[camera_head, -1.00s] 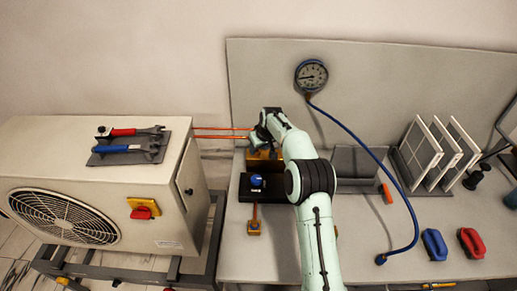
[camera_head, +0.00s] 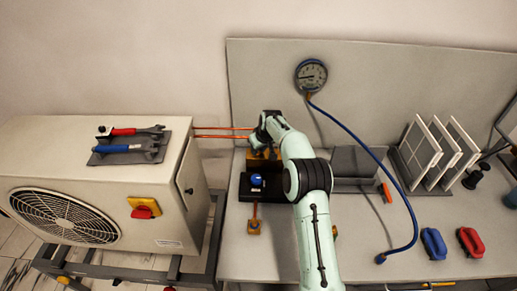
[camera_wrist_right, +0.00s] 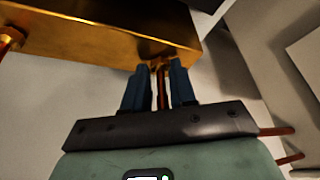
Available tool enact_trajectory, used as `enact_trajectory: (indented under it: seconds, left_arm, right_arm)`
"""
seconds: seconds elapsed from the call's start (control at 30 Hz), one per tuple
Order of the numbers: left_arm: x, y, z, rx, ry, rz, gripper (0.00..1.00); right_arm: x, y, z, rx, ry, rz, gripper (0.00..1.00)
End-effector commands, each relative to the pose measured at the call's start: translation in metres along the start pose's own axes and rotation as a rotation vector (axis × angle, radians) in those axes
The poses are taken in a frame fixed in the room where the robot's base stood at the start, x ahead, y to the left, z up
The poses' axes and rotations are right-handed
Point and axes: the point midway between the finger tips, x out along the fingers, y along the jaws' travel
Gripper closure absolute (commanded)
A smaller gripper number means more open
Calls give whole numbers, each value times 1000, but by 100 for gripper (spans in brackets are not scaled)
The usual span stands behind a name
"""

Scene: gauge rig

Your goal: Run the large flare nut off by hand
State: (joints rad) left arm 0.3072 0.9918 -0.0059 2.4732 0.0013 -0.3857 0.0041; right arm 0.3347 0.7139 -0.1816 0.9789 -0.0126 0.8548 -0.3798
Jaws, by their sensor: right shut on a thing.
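My right gripper (camera_head: 256,142) reaches from the front to a brass block (camera_head: 265,154) at the back left of the bench, where the copper pipes (camera_head: 222,137) end. In the wrist view the brass block (camera_wrist_right: 110,30) fills the top, and the two dark fingers of my right gripper (camera_wrist_right: 160,78) point at its lower edge. They are shut on a narrow copper-coloured piece (camera_wrist_right: 161,84) at the block, which I take as the large flare nut. Its outline is mostly hidden by the fingers, and the arm hides it in the head view. My left gripper is not in view.
Left stands the outdoor unit (camera_head: 90,175) with wrenches (camera_head: 130,147) on a dark mat. A gauge (camera_head: 311,76) with a blue hose (camera_head: 385,168) hangs on the back panel. A black block with a blue knob (camera_head: 257,180) sits just in front of the brass block.

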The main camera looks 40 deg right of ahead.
Motion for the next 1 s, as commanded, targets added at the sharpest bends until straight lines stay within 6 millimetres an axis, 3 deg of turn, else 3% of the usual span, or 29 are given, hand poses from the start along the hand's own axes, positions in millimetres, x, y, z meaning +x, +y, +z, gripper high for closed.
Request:
enact_trajectory:
  seconds: [0.33, 0.7, 1.0]
  left_arm:
    - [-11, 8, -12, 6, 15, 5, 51]
    - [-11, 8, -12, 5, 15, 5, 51]
    - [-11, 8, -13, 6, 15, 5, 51]
  right_arm:
    - [-1, 4, -1, -191, 0, -81, 100]
    - [1, 6, -2, -498, 3, -207, 100]
    - [1, 7, -3, -645, 1, -266, 100]
